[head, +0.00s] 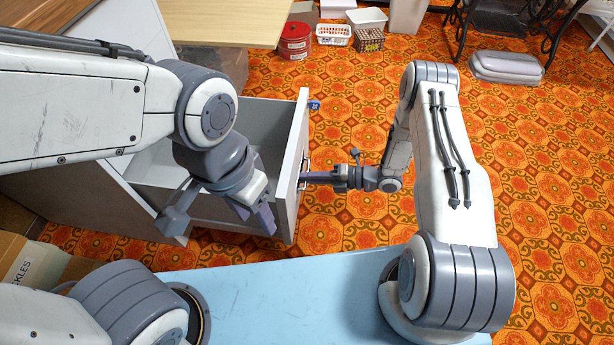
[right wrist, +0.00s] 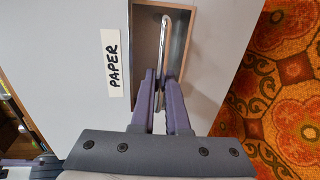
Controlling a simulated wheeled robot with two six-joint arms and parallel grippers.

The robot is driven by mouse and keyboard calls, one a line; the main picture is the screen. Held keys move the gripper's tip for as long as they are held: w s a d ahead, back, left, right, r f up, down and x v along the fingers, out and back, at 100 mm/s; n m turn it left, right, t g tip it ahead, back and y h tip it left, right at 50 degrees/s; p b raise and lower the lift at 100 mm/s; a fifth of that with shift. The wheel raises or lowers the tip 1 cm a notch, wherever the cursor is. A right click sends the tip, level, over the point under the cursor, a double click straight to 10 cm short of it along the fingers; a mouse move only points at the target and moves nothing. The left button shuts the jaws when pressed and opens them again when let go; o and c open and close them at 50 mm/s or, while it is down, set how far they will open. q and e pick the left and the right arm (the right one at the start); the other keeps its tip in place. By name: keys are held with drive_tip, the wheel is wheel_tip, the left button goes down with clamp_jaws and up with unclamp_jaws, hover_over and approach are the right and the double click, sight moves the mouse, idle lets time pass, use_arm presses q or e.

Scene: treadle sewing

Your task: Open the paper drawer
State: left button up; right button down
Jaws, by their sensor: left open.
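The paper drawer (head: 296,150) stands pulled out from its grey cabinet, and the visible part of its inside looks empty. Its white label reading PAPER (right wrist: 115,65) is on the front in the right wrist view. The metal handle (right wrist: 165,50) sits in a recess beside the label. My right gripper (head: 304,178) is at the drawer front, and in the right wrist view its purple fingers (right wrist: 163,98) close around the handle bar. My left gripper (head: 256,212) is open and empty over the near side of the drawer, whose inside it partly hides.
A red tin (head: 294,41), a white basket (head: 333,35) and other containers stand on the floor behind. A cardboard box (head: 30,265) is at lower left. The patterned floor right of the drawer is clear apart from my arm.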

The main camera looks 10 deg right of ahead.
drive_tip(key=c, duration=1.2)
unclamp_jaws()
drive_tip(key=shift+s, duration=0.1)
drive_tip(key=shift+d, duration=0.25)
drive_tip(key=p+v, duration=0.4)
drive_tip(key=v, duration=0.6)
drive_tip(key=shift+s, duration=0.1)
